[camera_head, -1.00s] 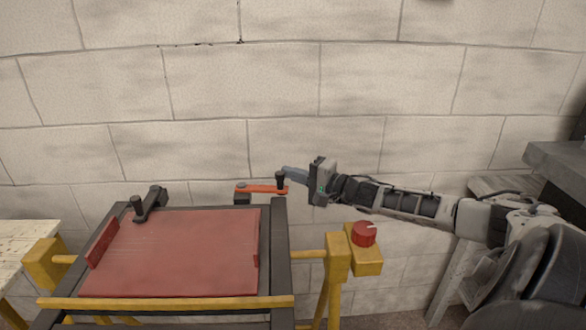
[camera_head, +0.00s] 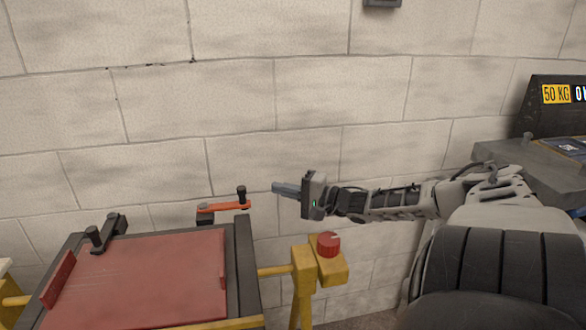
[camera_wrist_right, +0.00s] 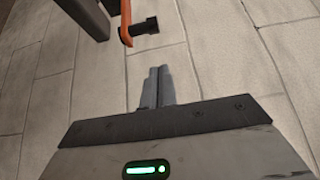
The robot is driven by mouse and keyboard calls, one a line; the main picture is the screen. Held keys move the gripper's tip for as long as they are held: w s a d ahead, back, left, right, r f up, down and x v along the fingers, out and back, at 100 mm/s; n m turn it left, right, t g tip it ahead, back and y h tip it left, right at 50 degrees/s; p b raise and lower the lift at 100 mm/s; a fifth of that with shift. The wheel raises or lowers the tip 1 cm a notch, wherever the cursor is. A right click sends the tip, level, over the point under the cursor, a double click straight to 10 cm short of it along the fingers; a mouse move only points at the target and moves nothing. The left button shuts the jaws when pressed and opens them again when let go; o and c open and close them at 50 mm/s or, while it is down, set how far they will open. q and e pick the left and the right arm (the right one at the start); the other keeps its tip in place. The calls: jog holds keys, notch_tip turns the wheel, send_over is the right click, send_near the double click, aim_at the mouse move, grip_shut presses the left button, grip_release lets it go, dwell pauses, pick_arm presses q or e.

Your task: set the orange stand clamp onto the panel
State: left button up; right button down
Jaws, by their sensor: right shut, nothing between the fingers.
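The orange stand clamp (camera_head: 225,207) sits at the back right corner of the frame, its bar running left to right with a black knob at the right end. It also shows in the right wrist view (camera_wrist_right: 126,22), at the top. The red panel (camera_head: 140,280) lies in the dark frame at the lower left. My right gripper (camera_head: 275,187) is shut and empty, to the right of the clamp's knob and apart from it. Its closed fingers also show in the right wrist view (camera_wrist_right: 158,75). My left gripper is not in view. I cannot tell whether the clamp touches the panel.
A black clamp (camera_head: 106,232) stands at the frame's back left. A red knob (camera_head: 328,245) on a yellow block is right of the frame. A grey bench (camera_head: 530,160) with a 50 KG sign stands at the far right. The block wall is behind.

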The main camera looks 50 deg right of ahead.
pick_arm(q)
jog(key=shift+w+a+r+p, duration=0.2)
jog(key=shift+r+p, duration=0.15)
jog(key=shift+p, duration=0.3)
pick_arm(e)
jog(key=v, duration=0.2)
jog(key=shift+s, duration=0.4)
